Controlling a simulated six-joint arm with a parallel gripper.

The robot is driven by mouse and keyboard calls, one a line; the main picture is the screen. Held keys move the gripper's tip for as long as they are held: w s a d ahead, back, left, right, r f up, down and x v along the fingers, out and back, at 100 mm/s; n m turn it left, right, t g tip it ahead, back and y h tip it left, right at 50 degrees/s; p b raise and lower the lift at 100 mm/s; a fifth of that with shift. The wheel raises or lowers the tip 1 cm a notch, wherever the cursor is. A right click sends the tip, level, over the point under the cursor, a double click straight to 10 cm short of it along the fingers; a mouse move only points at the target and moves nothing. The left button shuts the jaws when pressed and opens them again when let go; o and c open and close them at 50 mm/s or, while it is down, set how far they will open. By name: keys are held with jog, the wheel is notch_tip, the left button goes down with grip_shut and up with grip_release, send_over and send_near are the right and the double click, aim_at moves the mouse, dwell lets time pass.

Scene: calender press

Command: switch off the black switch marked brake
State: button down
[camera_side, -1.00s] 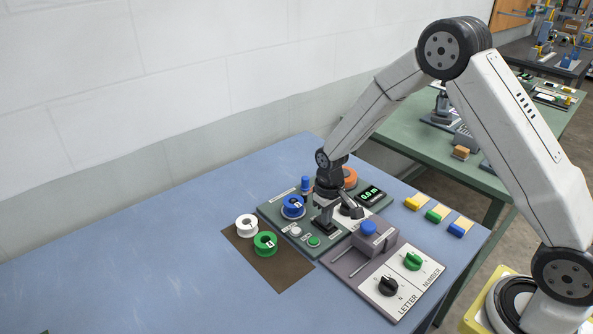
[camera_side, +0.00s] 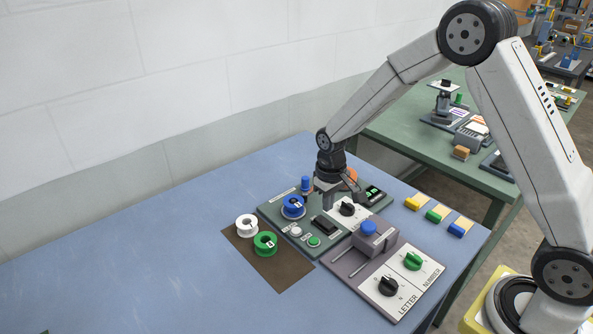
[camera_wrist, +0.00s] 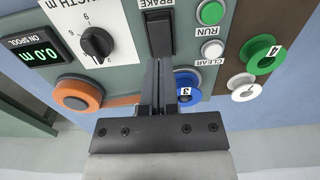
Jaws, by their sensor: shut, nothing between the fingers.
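The black brake switch (camera_side: 325,226) is a rocker on the green panel. It also shows in the wrist view (camera_wrist: 159,36), under the upside-down label BRAKE. I cannot tell for certain which end of the rocker is pressed down. My gripper (camera_side: 328,206) is shut and empty, pointing down just above and behind the switch in the side view. In the wrist view its closed fingers (camera_wrist: 159,65) overlap the near end of the switch; from the side it looks raised clear of it.
A green button (camera_side: 314,241) and a white button (camera_side: 295,231) sit beside the switch. A black knob (camera_side: 347,209), a blue spool (camera_side: 292,205) and an orange roll (camera_wrist: 78,93) are close around. A grey block with a blue knob (camera_side: 369,228) stands at the right.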

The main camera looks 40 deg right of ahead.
jog(key=shift+r, duration=1.15)
jog(key=shift+s+r, duration=0.3)
jog(key=shift+s, duration=0.15)
jog(key=s+a+r+t, duration=0.1)
jog(key=s+r, duration=0.3)
jog(key=s, duration=1.1)
jog(key=shift+s+t, duration=0.4)
jog(key=shift+t, duration=0.4)
jog(key=shift+w+a+r, duration=0.1)
notch_tip(320, 180, up, 2)
jog(key=r+g, duration=0.1)
jog(key=g, duration=0.2)
send_over(329, 225)
jog(key=w, duration=0.4)
jog(key=shift+s+f, duration=0.1)
jog(key=shift+f, duration=0.15)
